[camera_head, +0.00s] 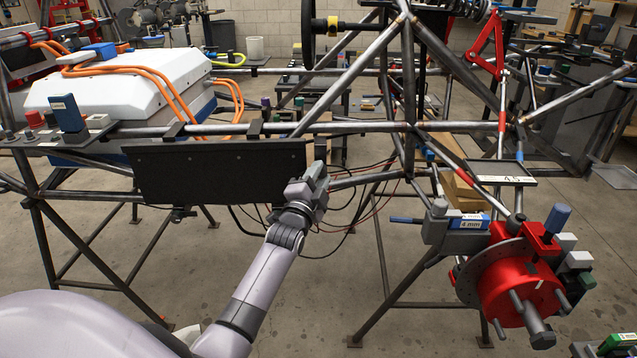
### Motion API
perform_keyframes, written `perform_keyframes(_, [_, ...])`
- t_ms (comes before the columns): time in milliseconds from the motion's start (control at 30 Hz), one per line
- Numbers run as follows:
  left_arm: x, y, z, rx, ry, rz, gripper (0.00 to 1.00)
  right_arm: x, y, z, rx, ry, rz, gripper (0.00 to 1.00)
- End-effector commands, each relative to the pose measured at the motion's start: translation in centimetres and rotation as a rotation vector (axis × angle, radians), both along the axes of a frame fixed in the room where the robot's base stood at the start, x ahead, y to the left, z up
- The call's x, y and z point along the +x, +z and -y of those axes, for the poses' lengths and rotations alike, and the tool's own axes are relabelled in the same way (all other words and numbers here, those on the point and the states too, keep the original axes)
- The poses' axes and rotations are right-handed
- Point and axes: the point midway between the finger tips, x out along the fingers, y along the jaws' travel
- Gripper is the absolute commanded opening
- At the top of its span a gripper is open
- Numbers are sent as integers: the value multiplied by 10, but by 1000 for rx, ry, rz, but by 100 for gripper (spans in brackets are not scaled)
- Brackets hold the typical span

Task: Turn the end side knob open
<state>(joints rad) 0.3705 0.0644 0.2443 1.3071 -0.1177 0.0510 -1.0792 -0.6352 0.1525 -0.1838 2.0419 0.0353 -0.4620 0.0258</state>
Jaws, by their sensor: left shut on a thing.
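A long black panel (215,172) hangs from the near horizontal tube of the chassis. My left gripper (318,174) is at the panel's right end, below the tube. It is shut on the end side knob, which its fingers hide almost wholly, so I cannot tell how far the knob is turned. A small dark fitting (178,213) shows under the panel's lower edge. My right gripper is not in view.
Steel chassis tubes (390,127) run above and behind the gripper. Thin dark and red wires (365,196) hang just right of it. A red hub (515,285) with studs stands at the right. A white box (130,85) with orange cables is at the left.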

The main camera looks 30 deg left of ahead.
Motion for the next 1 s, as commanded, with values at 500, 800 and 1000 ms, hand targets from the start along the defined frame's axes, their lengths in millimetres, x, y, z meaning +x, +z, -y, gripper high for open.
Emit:
perform_keyframes(500, [1,-6,2,-409,1,283,2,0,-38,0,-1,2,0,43])
perform_keyframes(800, [2,-6,3,-640,1,443,2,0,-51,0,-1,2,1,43])
perform_keyframes(1000, [2,-6,4,-771,1,536,2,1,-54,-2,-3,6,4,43])
